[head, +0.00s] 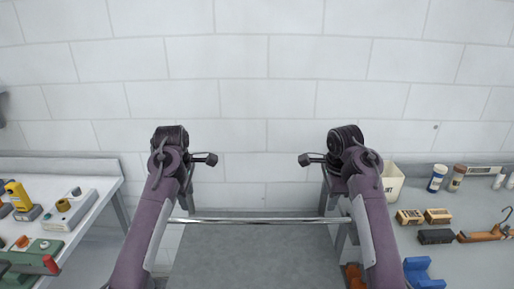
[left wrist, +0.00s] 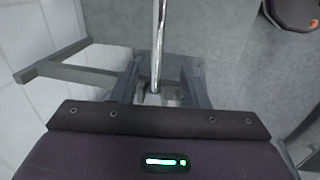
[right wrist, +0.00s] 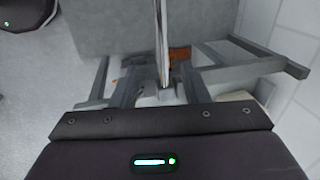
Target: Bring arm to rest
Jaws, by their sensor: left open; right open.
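Both my purple arms reach forward from the bottom of the head view, their wrists raised on either side of a chrome bar (head: 262,220). My left gripper (left wrist: 160,76) is open, with its two grey fingers apart. The bar shows between these fingers in the left wrist view (left wrist: 158,40). My right gripper (right wrist: 162,80) is open too, and the bar (right wrist: 161,30) shows between its fingers. I cannot tell whether the fingers touch the bar. In the head view both grippers are largely hidden behind my wrists.
A grey flat surface (head: 258,258) lies below the bar. A left table (head: 95,219) holds tools and devices. A right table (head: 455,265) holds a white container (head: 393,183), bottles, small boxes and a blue item (head: 422,273). A white block wall (head: 260,100) stands behind.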

